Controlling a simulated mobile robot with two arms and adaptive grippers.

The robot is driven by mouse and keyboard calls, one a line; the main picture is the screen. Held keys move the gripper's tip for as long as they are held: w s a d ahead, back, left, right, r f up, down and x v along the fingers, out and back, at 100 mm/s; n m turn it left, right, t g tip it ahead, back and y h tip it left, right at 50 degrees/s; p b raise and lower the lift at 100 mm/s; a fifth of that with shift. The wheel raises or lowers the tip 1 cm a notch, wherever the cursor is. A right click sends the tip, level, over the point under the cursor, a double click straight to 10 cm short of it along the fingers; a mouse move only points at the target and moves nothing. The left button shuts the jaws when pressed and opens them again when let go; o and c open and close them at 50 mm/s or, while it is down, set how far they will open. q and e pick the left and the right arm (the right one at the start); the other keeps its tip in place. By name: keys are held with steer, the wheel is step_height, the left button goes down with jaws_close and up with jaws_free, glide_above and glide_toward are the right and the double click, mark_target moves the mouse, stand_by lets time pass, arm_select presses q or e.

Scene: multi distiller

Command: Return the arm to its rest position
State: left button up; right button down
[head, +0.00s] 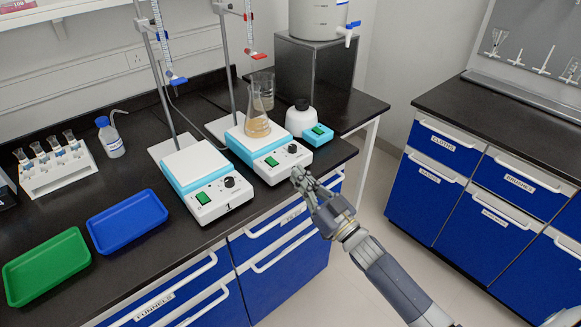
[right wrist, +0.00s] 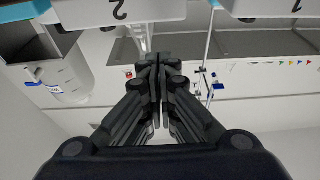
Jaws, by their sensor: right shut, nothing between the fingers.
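My right gripper (head: 304,179) is in front of the bench edge, just below and in front of the right-hand hotplate stirrer (head: 273,166) in the head view. Its fingers are shut and empty, and they also show in the right wrist view (right wrist: 160,62). The right arm reaches in from the lower right of the head view. A flask with amber liquid (head: 257,125) stands on the right-hand stirrer, away from the fingers. My left gripper is not in view.
A second stirrer (head: 213,205) stands to the left. Blue (head: 127,220) and green (head: 46,265) trays, a wash bottle (head: 110,138) and a vial rack (head: 56,170) sit further left. Open floor (head: 365,245) lies between this bench and the blue-drawer cabinet (head: 425,182) at right.

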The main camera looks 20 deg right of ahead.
steer(key=shift+s+d+f, duration=0.15)
steer(key=shift+s+d, duration=0.05)
steer(key=shift+s, duration=0.3)
